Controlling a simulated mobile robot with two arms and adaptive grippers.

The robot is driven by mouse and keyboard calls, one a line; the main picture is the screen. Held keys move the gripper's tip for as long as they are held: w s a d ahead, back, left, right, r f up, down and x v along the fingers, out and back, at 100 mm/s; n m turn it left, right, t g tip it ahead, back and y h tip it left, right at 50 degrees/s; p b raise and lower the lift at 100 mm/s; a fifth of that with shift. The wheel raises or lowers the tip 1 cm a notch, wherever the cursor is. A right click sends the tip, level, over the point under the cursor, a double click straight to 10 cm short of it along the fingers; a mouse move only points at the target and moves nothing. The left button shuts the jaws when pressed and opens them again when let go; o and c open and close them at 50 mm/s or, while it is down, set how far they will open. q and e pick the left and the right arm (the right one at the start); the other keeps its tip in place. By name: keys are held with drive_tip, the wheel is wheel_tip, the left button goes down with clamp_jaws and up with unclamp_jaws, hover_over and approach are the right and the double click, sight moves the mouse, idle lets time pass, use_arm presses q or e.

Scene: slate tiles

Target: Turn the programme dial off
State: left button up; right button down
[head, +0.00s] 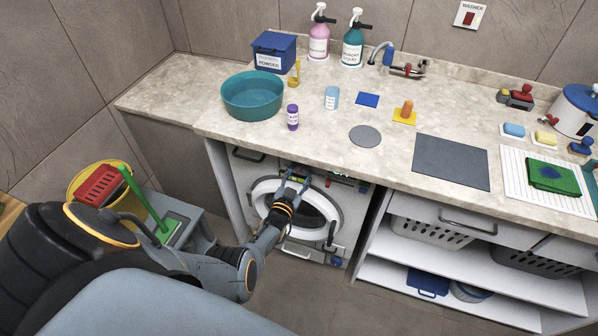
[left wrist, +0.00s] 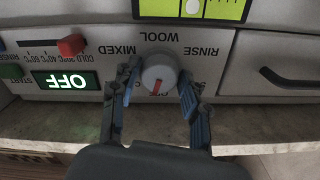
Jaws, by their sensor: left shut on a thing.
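The white washing machine (head: 350,205) stands under the worktop. In the left wrist view its panel is upside down, and the round grey programme dial (left wrist: 160,73) carries a red mark pointing to the picture's bottom. WOOL, MIXED and RINSE are printed around the dial, away from the mark. A lit green display (left wrist: 66,81) reads OFF. My left gripper (head: 292,180) is at the panel, and in the left wrist view its fingers (left wrist: 159,82) are shut on the dial from both sides. In the head view the gripper hides the dial. My right gripper is not in view.
A red slider (left wrist: 71,45) sits by the temperature marks beside the dial. The worktop edge (left wrist: 250,128) is close to the gripper. A grey step stool (head: 195,215) with a green brush and a yellow bucket (head: 80,172) stand left of my arm.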

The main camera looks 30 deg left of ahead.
use_arm(q)
drive_tip(key=shift+r, duration=0.1)
idle(0.4)
drive_tip(key=o, duration=1.2)
drive_tip(key=shift+w, duration=0.1)
